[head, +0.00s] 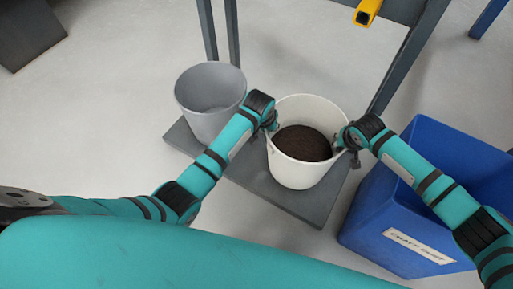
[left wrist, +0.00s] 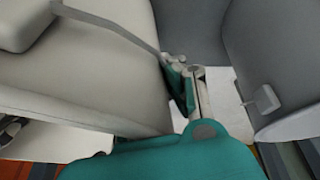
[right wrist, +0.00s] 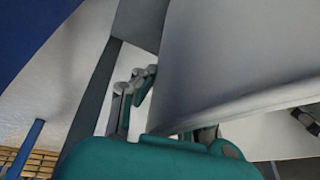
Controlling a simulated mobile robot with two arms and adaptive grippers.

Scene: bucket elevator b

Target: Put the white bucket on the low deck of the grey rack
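The white bucket (head: 297,176), filled with dark brown material, stands upright over the grey rack's low deck (head: 314,211). I cannot tell whether its base touches the deck. My left gripper (head: 270,124) is at its left side near the rim. In the left wrist view its fingertips (left wrist: 187,70) are close together beside the bucket wall (left wrist: 85,75), and the wire handle (left wrist: 115,25) runs to them. My right gripper (head: 352,143) is at the right side. In the right wrist view its fingertips (right wrist: 136,82) are together beside the wall (right wrist: 230,55). Contact is unclear.
A grey bucket (head: 204,116) stands on the left part of the deck, near the left gripper. A blue bin (head: 388,237) with a label stands close on the right. Rack posts (head: 407,62) and a yellow bar end (head: 366,12) rise behind the deck.

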